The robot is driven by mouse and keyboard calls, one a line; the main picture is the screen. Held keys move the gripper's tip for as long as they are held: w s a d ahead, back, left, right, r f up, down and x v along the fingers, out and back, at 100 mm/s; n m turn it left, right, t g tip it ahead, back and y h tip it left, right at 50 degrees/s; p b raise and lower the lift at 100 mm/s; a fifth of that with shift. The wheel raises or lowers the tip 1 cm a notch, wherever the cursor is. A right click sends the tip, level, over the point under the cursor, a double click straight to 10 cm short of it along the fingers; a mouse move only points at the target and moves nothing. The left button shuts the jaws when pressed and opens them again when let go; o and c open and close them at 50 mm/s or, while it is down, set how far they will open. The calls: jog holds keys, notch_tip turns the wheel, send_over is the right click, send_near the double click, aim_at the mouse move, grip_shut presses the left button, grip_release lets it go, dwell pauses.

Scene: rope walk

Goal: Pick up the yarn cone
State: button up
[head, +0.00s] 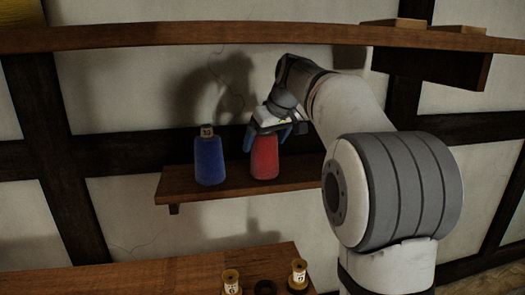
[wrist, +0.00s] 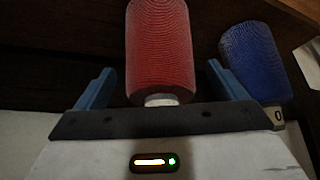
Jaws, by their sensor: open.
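A red yarn cone (head: 265,160) stands upright on the wall shelf (head: 225,191). A blue yarn cone (head: 209,163) with a labelled top stands to its left, a small gap away. My gripper (head: 267,136) is at the top of the red cone, with its blue fingers on either side of it. In the wrist view, the red cone (wrist: 160,50) is between the open fingers of my gripper (wrist: 161,78), with a gap on each side. Its pale tip is close to the palm. The blue cone (wrist: 258,62) is just outside the right finger.
A higher wooden shelf (head: 200,38) runs above the arm, close over the gripper. A lower wooden bench (head: 150,280) holds small labelled spools (head: 299,272) and a dark ring (head: 265,287). The wall shelf is bare at its left end and right of the red cone.

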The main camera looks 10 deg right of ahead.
jog(key=shift+f, duration=0.1)
jog(key=c, duration=1.2)
jog(key=shift+o, duration=0.2)
jog(key=shift+r, duration=0.2)
